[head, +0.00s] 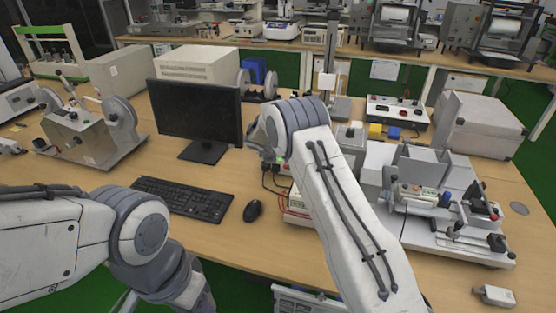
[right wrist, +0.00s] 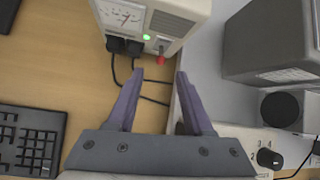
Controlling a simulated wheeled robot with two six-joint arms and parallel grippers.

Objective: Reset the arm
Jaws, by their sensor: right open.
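My right arm (head: 340,200) reaches up over the table, bent at its grey joint in the middle of the head view. In the right wrist view, my right gripper (right wrist: 157,78) is open, with two purple-grey fingers apart and nothing between them. Its fingertips are just short of a pale meter box (right wrist: 183,25) with a dial, a green light and a red knob. In the head view the arm hides most of this gripper and the box. My left arm (head: 60,245) bends at the lower left; its gripper is out of view.
A monitor (head: 195,112), keyboard (head: 182,198) and mouse (head: 253,210) stand left of my right arm. A grey test machine (head: 455,215) stands close on its right. Black cables (right wrist: 150,98) lie below the fingers. Some bare tabletop (head: 225,235) shows in front of the keyboard.

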